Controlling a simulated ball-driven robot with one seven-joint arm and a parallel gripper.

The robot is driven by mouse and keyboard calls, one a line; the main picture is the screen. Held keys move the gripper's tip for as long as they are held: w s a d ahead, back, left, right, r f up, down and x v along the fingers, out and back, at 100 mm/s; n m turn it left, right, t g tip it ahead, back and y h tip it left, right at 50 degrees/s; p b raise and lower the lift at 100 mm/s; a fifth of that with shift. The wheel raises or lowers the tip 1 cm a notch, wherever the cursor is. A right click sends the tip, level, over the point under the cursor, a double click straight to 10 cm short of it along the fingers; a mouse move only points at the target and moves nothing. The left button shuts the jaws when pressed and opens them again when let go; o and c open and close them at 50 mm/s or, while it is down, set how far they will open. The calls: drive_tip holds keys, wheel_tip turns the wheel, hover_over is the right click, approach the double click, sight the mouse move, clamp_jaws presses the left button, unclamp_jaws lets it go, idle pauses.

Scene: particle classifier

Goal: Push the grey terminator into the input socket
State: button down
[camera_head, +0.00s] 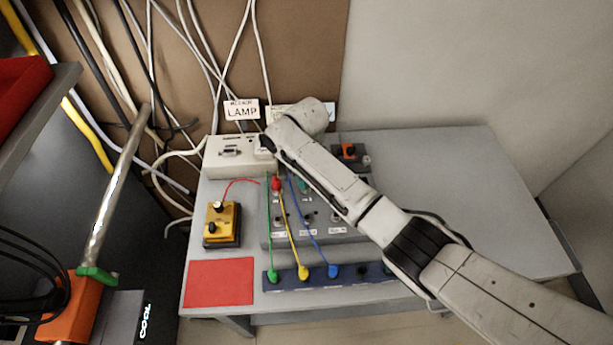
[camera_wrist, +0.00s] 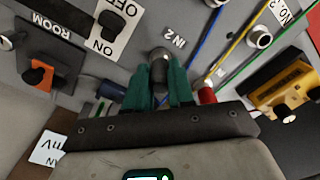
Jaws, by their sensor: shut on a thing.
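My gripper (camera_wrist: 160,88) has its teal fingers closed around the grey terminator (camera_wrist: 160,62), a short grey cylinder, in the wrist view. The terminator's end is beside the "IN 2" label on the grey panel (camera_wrist: 190,60). The input socket is not visible under it, so I cannot tell whether the terminator is seated. In the head view a teal finger of my gripper (camera_head: 303,185) shows beside my arm, above the grey panel (camera_head: 350,236); the terminator is hidden there.
A red plug (camera_wrist: 207,95) stands close beside my fingers. Blue, yellow and green cables run down to a blue strip (camera_head: 300,284). A yellow box (camera_head: 222,222), a red mat (camera_head: 219,283) and an orange-knobbed box (camera_head: 349,152) surround the panel. The table's right side is clear.

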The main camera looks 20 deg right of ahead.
drive_tip(key=shift+f, duration=0.2)
drive_tip(key=c, duration=0.9)
unclamp_jaws()
wheel_tip(320, 180, up, 11)
drive_tip(key=shift+f+b, duration=0.1)
drive_tip(key=shift+b, duration=0.4)
